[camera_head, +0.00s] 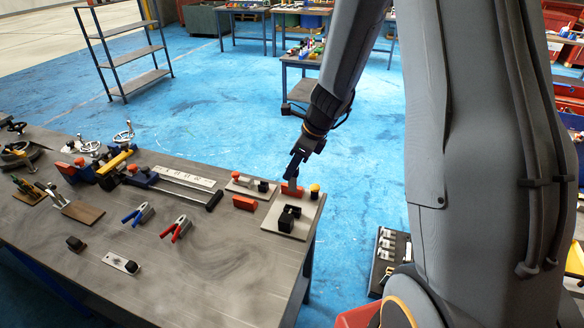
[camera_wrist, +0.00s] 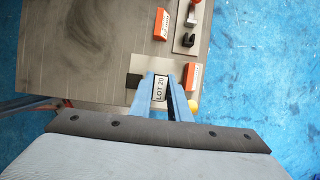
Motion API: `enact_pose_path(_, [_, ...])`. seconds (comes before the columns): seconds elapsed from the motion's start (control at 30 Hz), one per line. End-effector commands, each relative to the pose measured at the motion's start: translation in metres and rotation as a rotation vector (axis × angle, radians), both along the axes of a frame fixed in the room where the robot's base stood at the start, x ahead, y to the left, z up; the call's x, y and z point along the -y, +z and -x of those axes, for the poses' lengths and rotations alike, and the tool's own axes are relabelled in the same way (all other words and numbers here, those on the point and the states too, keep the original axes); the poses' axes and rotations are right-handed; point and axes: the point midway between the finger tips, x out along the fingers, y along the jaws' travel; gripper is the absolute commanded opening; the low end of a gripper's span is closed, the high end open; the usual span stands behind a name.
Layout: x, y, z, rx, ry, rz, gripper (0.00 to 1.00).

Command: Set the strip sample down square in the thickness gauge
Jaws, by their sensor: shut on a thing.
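The strip sample (camera_wrist: 159,88) shows in the wrist view as a light piece with a "LOT 20" label between my fingers. My gripper (camera_wrist: 162,77) is shut on it. In the head view my gripper (camera_head: 293,174) points down over the table's right end, and I cannot make out the strip there. The thickness gauge appears to be the light plate (camera_head: 272,222) with a black block (camera_head: 289,217), an orange-red block (camera_head: 292,189) and a yellow knob (camera_head: 314,190). In the wrist view my fingers cover part of this plate (camera_wrist: 144,63). I cannot tell whether the strip touches it.
A loose orange-red block (camera_head: 244,203) lies left of the plate. A smaller plate (camera_head: 240,187) with a red knob and black clamp sits behind it. Red pliers (camera_head: 176,229) and blue pliers (camera_head: 138,213) lie further left.

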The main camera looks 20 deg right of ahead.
Motion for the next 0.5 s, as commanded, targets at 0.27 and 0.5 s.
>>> enact_pose_path(0.27, [0.0, -0.028, -0.001, -0.001, -0.001, -0.001, 0.0])
enact_pose_path(0.5, [0.0, -0.051, -0.001, -0.001, -0.002, 0.0, 0.0])
